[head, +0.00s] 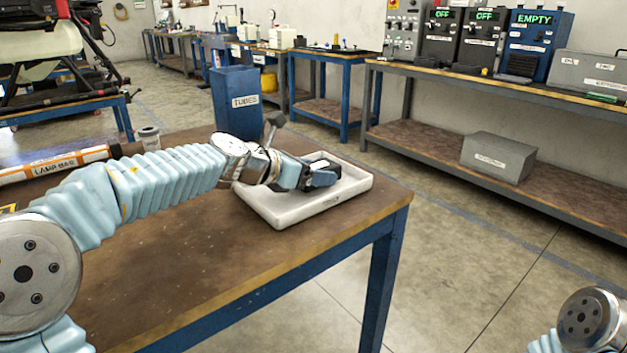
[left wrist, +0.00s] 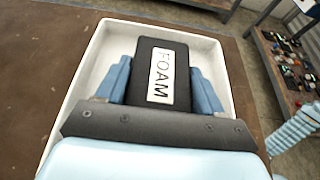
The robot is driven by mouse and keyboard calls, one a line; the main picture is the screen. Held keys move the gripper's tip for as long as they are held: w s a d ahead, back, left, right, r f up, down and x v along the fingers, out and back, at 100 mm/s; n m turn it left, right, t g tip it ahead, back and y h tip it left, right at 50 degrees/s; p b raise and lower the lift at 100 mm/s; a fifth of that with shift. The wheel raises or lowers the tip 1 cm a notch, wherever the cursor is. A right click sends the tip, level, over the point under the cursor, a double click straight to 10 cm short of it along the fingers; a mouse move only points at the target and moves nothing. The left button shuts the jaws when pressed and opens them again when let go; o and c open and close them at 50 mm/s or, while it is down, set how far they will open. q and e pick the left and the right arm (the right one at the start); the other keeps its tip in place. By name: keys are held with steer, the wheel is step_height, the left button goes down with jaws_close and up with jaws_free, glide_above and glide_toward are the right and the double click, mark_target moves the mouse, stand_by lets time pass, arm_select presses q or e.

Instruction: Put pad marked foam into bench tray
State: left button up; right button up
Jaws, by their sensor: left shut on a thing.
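The black pad marked FOAM (left wrist: 162,50) is in the left wrist view, between the two blue fingers of my left gripper (left wrist: 162,85). The fingers are shut on its sides. The white bench tray (head: 354,186) sits near the right corner of the brown bench in the head view. In the left wrist view its rim (left wrist: 75,92) surrounds the pad and fingers. In the head view my left gripper (head: 322,176) is over the tray's inside, low down. I cannot tell whether the pad touches the tray floor. My right gripper is not in view.
The brown bench (head: 190,262) has clear room in front of the tray. An orange and white lamp bar tube (head: 55,165) and a small grey can (head: 149,138) lie to the left. A blue bin marked TUBES (head: 237,100) stands behind the bench.

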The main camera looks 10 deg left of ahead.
arm_select(q)
steer(key=shift+f, duration=0.3)
steer(key=shift+f, duration=0.15)
steer(key=o, duration=1)
steer(key=shift+r, duration=0.35)
steer(key=v, duration=1.2)
steer(key=shift+f, duration=0.15)
